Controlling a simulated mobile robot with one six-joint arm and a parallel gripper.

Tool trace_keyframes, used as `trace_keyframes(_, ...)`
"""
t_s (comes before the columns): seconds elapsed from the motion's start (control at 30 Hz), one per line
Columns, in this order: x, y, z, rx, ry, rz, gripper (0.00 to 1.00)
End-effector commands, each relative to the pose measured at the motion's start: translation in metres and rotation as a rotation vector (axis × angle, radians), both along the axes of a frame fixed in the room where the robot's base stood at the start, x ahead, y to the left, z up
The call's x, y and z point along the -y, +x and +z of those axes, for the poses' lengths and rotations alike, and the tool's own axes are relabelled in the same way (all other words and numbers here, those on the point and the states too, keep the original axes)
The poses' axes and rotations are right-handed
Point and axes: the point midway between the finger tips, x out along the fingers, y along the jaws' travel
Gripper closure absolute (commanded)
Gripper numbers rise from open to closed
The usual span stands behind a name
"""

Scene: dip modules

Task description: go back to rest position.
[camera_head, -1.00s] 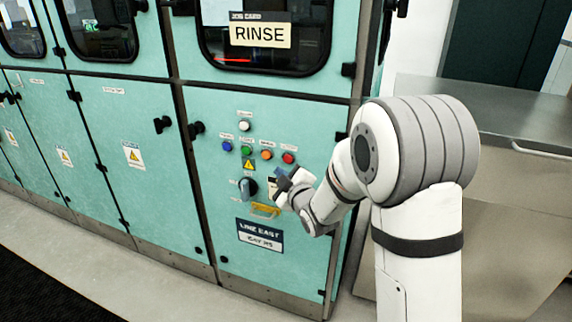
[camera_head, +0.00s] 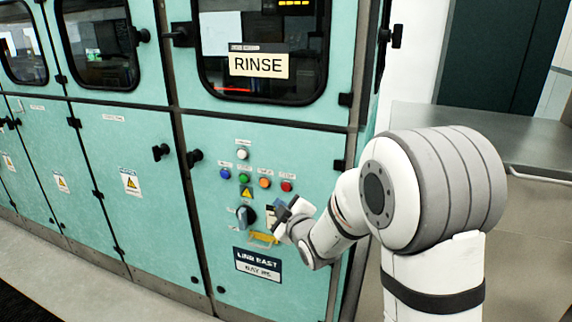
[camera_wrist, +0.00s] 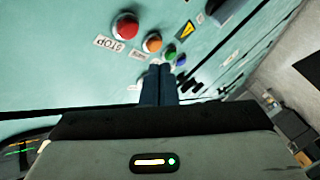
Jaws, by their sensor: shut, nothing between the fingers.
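My gripper (camera_head: 280,212) is in front of the teal control panel (camera_head: 225,285), close to the black rotary knob (camera_head: 245,215) and right of it. In the wrist view my gripper's fingers (camera_wrist: 160,72) are together with nothing between them. They point toward the panel, near the row of buttons; I cannot tell the exact gap. My white and grey arm reaches in from the right of the head view.
Above the gripper are white (camera_head: 242,153), blue (camera_head: 225,173), green (camera_head: 244,178), orange (camera_head: 264,182) and red (camera_head: 287,186) buttons. A RINSE sign (camera_head: 259,65) is on the window. A grey counter (camera_head: 480,130) stands right.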

Motion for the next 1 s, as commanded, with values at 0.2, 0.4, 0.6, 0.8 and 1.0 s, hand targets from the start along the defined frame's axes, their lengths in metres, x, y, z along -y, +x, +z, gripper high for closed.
trace_keyframes(0.2, 0.058, -0.032, 0.050, -0.280, 0.050, -0.182, 1.00)
trace_keyframes(0.4, 0.113, -0.097, 0.081, -0.598, 0.142, -0.404, 1.00)
trace_keyframes(0.6, 0.152, -0.187, 0.110, -0.903, 0.257, -0.638, 1.00)
trace_keyframes(0.8, 0.169, -0.275, 0.133, -1.156, 0.356, -0.840, 1.00)
trace_keyframes(1.0, 0.172, -0.320, 0.142, -1.281, 0.399, -0.936, 1.00)
